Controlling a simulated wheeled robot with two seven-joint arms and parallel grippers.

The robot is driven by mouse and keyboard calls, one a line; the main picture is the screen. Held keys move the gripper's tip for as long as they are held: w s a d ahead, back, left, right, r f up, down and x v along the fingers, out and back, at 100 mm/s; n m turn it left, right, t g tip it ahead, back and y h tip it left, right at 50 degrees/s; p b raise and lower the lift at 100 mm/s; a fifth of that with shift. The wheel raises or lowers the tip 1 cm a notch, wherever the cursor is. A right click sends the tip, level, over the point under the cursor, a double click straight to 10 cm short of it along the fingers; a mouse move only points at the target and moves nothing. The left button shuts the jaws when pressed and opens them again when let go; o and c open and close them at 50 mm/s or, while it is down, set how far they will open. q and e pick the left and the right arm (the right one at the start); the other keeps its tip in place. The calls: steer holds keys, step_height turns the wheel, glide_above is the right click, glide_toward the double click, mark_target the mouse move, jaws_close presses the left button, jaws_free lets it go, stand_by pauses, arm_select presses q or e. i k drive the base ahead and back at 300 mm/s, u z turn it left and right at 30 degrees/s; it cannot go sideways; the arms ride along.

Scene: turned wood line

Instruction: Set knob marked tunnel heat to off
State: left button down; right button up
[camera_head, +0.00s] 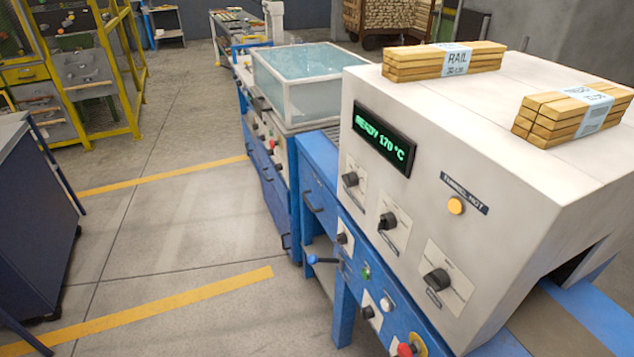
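A large white tunnel housing (480,160) stands at the right, with a green display (384,138) reading READY 170 °C. Its front panel carries three black knobs on pale label plates: an upper left knob (350,179), a middle knob (388,221) and a lower right knob (437,280). The label print is too small to read, so I cannot tell which is tunnel heat or where each points. An amber lamp (456,205) sits beside a plate reading TUNNEL HOT. Neither of my grippers is in view.
Two bundles of wood strips, one labelled RAIL (445,62), the other (575,113), lie on the housing. Below, a blue frame carries black knobs (368,312), a green button (366,272) and a red button (405,349).

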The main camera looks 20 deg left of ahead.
mark_target(350, 180)
steer(key=u, duration=1.85)
steer(key=i, duration=2.5)
steer(key=z, duration=3.9)
